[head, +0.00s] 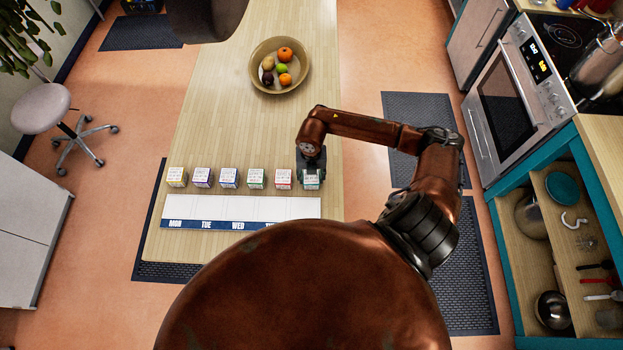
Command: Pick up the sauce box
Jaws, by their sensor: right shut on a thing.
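Several small white boxes with coloured trim stand in a row on the wooden table (222,120). Their labels are too small to read, so I cannot tell which is the sauce box. My right gripper (312,171) points down at the right end of the row. It is shut on the teal-trimmed box (312,182), which appears at about table level; I cannot tell if it is lifted. The red-trimmed box (283,179) stands just left of it. My left gripper is not in view.
A white strip marked with weekdays (240,208) lies in front of the boxes. A fruit bowl (279,66) stands farther back. A stool (41,108) is at the left, an oven (508,102) and open shelves (563,215) at the right. The table's middle is clear.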

